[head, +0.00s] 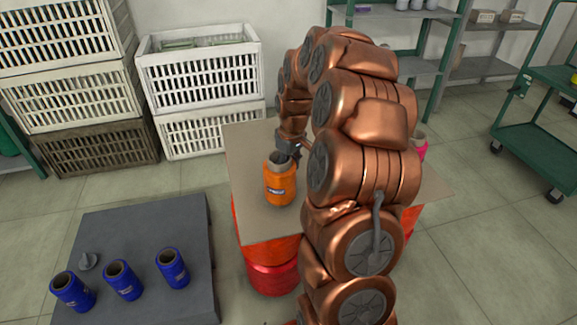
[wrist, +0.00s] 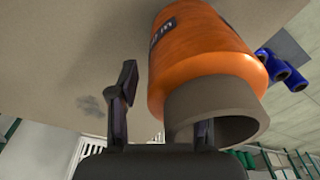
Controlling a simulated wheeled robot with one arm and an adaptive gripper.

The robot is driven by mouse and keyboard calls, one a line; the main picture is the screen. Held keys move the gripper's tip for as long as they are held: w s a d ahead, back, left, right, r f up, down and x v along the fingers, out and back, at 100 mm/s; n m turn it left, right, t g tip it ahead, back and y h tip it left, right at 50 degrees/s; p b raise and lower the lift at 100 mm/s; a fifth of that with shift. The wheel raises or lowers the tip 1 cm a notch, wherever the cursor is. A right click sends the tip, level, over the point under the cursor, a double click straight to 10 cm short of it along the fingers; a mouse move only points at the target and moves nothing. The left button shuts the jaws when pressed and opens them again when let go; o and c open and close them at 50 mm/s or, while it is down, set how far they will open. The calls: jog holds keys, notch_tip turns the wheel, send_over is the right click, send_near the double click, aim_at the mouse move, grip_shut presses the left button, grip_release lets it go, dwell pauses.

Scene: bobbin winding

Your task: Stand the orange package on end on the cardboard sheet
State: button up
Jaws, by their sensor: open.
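The orange package (head: 280,184) is a wound spool with a grey-brown tube core. It stands upright on end on the cardboard sheet (head: 248,150), left of my arm. In the wrist view the package (wrist: 200,55) appears inverted, tube mouth towards the camera, against the sheet (wrist: 60,50). My gripper (head: 292,148) is at the top of the package by the tube mouth. Its fingers (wrist: 165,98) are spread apart: one is outside the tube, the other shows at the tube's opening. Whether either finger touches the tube I cannot tell.
The sheet lies on red and orange spools (head: 272,278). A pink item (head: 420,146) shows partly behind my arm. White crates (head: 200,75) and shelving (head: 410,45) stand behind.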

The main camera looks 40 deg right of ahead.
jog(key=r, duration=1)
jog(key=shift+s+d+r, duration=0.15)
jog(key=shift+s+d, duration=0.05)
jog(key=shift+s, duration=0.2)
jog(key=shift+s+r, duration=0.15)
jog(key=shift+r, duration=0.7)
jog(key=shift+a+r, duration=0.2)
jog(key=s+a+r+g+p, duration=0.1)
jog(key=s+a+r+p, duration=0.55)
jog(key=a+r, duration=0.2)
jog(key=s+a+r+p, duration=0.5)
jog(key=a+r+p, duration=0.2)
jog(key=a+p, duration=0.15)
jog(key=s+a+r+g+p, duration=0.1)
jog(key=s+a+r+p, duration=0.2)
jog(key=s+p, duration=0.4)
jog(key=s+a+r+m+p, duration=0.1)
jog(key=s+a+r+p, duration=0.3)
jog(key=s, duration=0.7)
jog(key=r+p, duration=0.1)
jog(key=p, duration=0.1)
jog(key=shift+s+a+r+m+g+p, duration=0.25)
jog(key=shift+s+r+m+g+p, duration=0.05)
jog(key=shift+r+g+p, duration=0.1)
